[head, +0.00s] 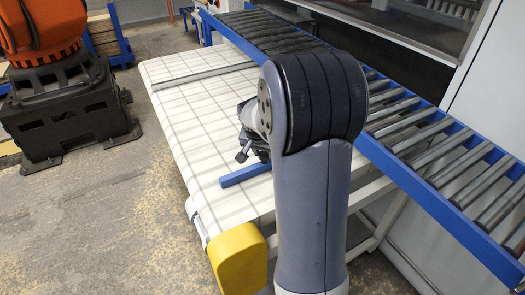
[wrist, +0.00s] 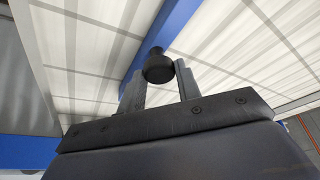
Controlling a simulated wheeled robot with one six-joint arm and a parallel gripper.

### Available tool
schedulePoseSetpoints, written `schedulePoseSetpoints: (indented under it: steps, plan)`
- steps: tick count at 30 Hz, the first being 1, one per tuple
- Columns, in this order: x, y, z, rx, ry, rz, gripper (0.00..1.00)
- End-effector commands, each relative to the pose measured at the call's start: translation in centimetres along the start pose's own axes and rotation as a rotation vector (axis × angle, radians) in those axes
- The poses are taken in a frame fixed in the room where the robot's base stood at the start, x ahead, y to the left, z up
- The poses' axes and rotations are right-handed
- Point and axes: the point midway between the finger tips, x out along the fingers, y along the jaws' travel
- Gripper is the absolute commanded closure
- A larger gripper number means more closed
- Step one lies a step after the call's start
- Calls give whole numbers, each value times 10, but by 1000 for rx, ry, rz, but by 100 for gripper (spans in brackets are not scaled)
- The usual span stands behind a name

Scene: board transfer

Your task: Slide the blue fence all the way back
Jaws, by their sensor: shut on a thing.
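The blue fence (head: 245,175) is a straight bar lying across the near part of a pale, grid-lined table (head: 180,100). Its right part is hidden behind my arm in the head view. In the wrist view the blue fence (wrist: 178,22) runs up and to the right from a black round knob (wrist: 158,68). My gripper (wrist: 160,78) has one finger on each side of this knob and is shut on it. In the head view my gripper (head: 250,150) is small and partly covered by my arm, just above the fence.
A roller conveyor with blue side rails (head: 415,180) runs along the table's right side. A grey bar (head: 205,76) crosses the table farther back. A yellow rounded cover (head: 238,258) sits at the near corner. An orange robot on a black base (head: 65,100) stands at left, apart from the table.

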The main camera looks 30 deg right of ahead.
Motion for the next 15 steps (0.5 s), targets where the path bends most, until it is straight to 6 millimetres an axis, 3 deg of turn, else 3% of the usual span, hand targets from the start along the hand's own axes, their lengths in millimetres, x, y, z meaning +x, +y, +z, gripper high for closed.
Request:
schedulePoseSetpoints:
  steps: [15]
  plan:
    - [-25, 70, 64, 2, -4, 6, 100]
